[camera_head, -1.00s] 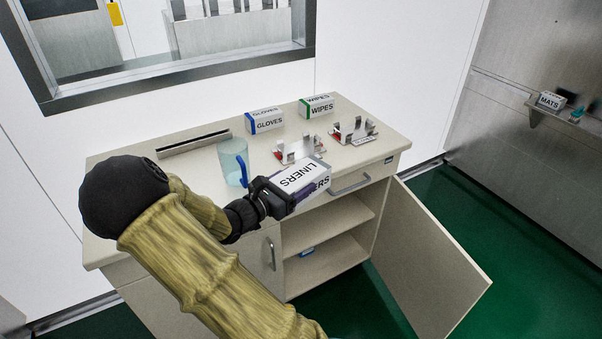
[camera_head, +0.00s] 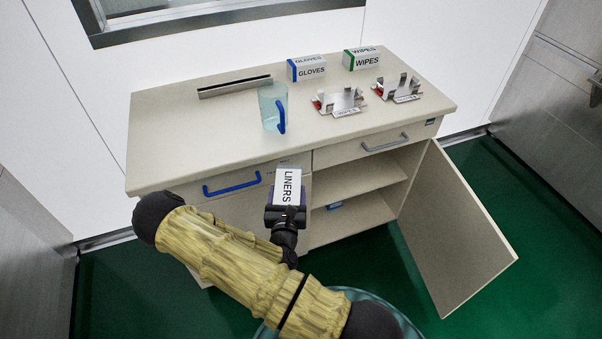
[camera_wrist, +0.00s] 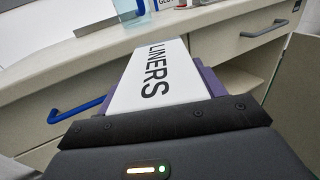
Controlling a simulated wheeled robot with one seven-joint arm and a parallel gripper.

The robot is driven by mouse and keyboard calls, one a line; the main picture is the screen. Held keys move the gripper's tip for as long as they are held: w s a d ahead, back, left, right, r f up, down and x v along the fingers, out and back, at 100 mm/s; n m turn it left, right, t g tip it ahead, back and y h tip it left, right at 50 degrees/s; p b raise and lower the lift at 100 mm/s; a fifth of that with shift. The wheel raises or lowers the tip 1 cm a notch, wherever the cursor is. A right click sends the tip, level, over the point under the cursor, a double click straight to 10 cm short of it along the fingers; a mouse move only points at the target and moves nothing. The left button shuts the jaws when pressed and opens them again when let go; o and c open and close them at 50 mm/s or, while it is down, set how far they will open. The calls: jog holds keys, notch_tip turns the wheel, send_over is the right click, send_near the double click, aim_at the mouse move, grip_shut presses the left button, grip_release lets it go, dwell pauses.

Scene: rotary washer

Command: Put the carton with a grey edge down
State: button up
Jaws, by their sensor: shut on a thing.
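My gripper (camera_head: 286,212) is shut on a white carton marked LINERS (camera_head: 288,180). It holds the carton in the air in front of the cabinet, near the counter's front edge in the picture. In the wrist view the carton (camera_wrist: 158,75) points away from me, its label facing up. Purple shows along both its sides there, and I cannot tell whether that is carton or finger.
The counter (camera_head: 210,145) holds a clear blue-handled jug (camera_head: 270,105), GLOVES carton (camera_head: 306,69), WIPES carton (camera_head: 362,59) and two metal holders (camera_head: 339,101) (camera_head: 398,88). Its front left is bare. The cabinet door (camera_head: 455,230) stands open at right, showing shelves (camera_head: 355,190).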

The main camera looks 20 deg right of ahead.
jog(key=a+f+n+t+y+b, duration=0.1)
jog(key=a+f+n+y+b, duration=0.1)
jog(key=f+y, duration=0.2)
jog(key=s+a+f+n+y+b, duration=0.1)
jog(key=a+f+n+y+b, duration=0.2)
jog(key=f, duration=0.8)
jog(key=shift+s+a+f+t+y, duration=0.2)
jog(key=shift+a+f+t+y, duration=0.05)
jog(key=shift+a+t+y, duration=0.15)
